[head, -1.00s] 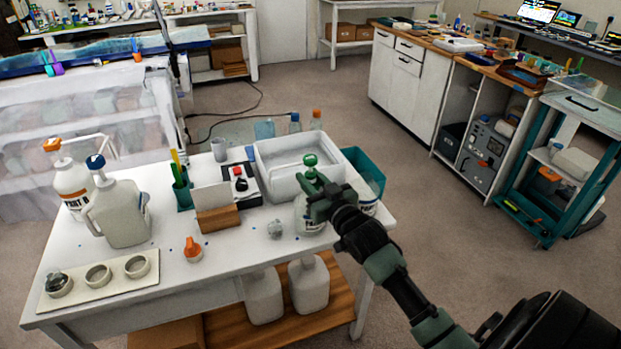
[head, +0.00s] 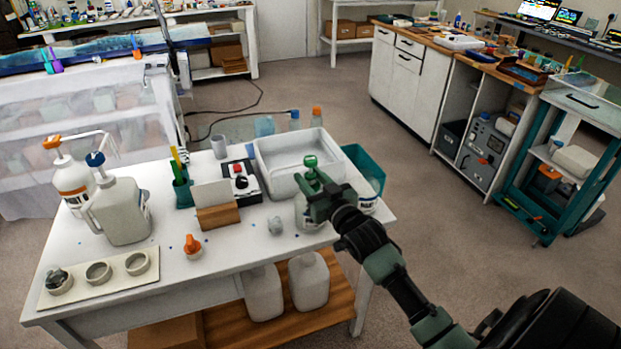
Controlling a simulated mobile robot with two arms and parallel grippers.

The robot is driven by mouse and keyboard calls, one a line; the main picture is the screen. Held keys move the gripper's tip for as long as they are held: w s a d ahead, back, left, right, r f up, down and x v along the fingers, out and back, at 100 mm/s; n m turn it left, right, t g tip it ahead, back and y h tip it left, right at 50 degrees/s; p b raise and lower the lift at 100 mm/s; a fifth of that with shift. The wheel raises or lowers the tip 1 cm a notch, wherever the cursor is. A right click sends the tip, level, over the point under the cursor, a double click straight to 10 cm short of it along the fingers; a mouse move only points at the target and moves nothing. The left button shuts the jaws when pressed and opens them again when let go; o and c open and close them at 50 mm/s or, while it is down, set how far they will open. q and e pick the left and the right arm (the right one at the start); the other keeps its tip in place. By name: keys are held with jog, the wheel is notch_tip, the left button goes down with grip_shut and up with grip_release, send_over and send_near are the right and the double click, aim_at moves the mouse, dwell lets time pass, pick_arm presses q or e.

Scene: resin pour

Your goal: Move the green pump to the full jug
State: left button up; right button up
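The green pump (head: 310,163) stands upright on a white labelled jug (head: 304,213) at the right end of the white table. My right gripper (head: 308,184) is at the pump, just below its green head, with its fingers close to the pump's neck. The fingers overlap the pump, and I cannot tell whether they are closed on it. The gripper hides part of the jug. Another labelled container (head: 367,201) stands just right of my gripper, partly hidden. Which jug is full cannot be seen. My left gripper is out of view.
On the left stand a jug with a blue pump (head: 122,212) and a bottle with an orange pump (head: 72,182). A white tub (head: 283,184) and a teal bin (head: 374,167) are behind my gripper. Two white jugs (head: 264,294) (head: 309,282) stand on the lower shelf.

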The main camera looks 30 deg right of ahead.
jog(key=shift+o, duration=0.6)
jog(key=shift+s, duration=0.2)
jog(key=s+b, duration=0.1)
jog(key=s, duration=0.6)
jog(key=r+p, duration=0.5)
jog(key=shift+s+a, duration=0.2)
jog(key=shift+a, duration=0.1)
